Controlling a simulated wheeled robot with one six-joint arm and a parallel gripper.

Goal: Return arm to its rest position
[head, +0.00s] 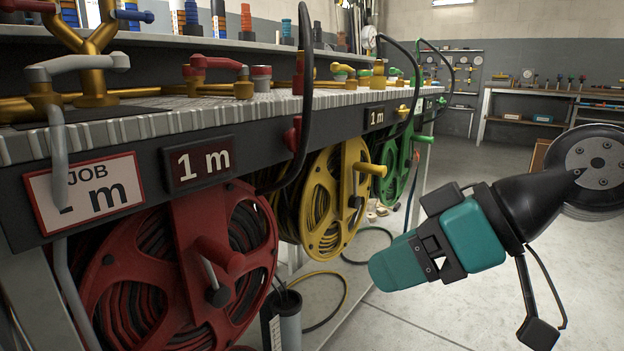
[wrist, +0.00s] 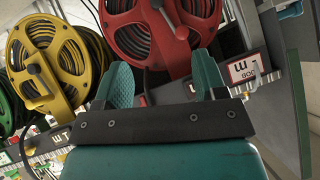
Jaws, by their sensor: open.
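My gripper (head: 385,268) shows in the head view as a teal and black hand at centre right, out in the aisle to the right of the bench. In the wrist view its two teal fingers (wrist: 163,78) stand apart with nothing between them. In the head view they overlap, and the gap is hidden. The red reel (head: 124,300) hangs under the bench at front left. It also shows upside down beyond the fingers in the wrist view (wrist: 128,38). My gripper appears clear of every reel.
A yellow reel (head: 320,215) and a green reel (head: 392,180) hang farther along the bench. Its top (head: 160,118) carries valves and black hoses that arch over the edge. A hose (head: 338,308) lies looped near a dark cylinder (head: 290,328). Open floor (head: 410,315) lies at right.

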